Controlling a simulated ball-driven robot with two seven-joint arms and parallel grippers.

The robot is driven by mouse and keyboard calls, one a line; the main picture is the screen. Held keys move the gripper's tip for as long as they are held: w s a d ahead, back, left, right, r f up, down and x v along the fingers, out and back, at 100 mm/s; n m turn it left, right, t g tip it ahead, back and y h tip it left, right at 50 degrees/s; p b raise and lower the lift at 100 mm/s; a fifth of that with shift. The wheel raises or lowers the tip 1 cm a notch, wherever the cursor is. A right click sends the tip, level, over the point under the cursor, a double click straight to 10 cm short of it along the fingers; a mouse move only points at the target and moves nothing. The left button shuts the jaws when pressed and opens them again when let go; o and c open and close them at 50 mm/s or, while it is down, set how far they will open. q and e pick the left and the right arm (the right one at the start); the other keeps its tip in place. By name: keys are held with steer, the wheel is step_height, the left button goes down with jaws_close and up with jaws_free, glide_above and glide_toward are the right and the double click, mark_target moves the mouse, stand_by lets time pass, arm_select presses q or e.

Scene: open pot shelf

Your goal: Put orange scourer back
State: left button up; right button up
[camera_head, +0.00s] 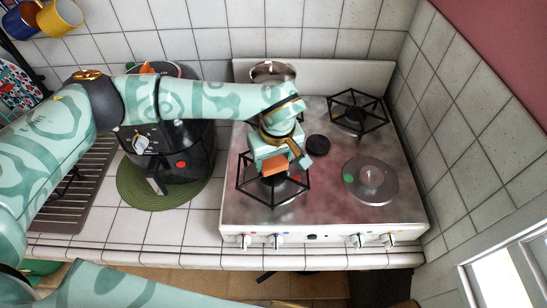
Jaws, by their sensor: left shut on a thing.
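The orange scourer (274,164) is a small orange block between the fingers of my left gripper (275,158). The gripper points down and is shut on it. It hangs over the front-left burner (272,186) of the stove, which has a black wire grate. I cannot tell whether the scourer touches the burner. My right gripper does not show.
The white stove top (315,215) has stains, a pot (273,71) at the back, a glass lid (370,180) at the front right and another grate (357,112). A black appliance (180,150) stands on a green mat (133,192) to the left. Tiled walls close the back and right.

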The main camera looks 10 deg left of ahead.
mark_target(276, 167)
arm_select(q)
steer(key=shift+f, duration=0.25)
steer(key=shift+f, duration=0.1)
steer(key=shift+f, duration=0.25)
steer(key=o, duration=0.9)
steer(key=r, duration=0.4)
steer(key=s+r, duration=0.1)
steer(key=r, duration=0.3)
steer(key=d+r, duration=0.1)
steer(key=r, duration=0.3)
steer(key=shift+s+r, duration=0.25)
steer(key=shift+r, duration=0.05)
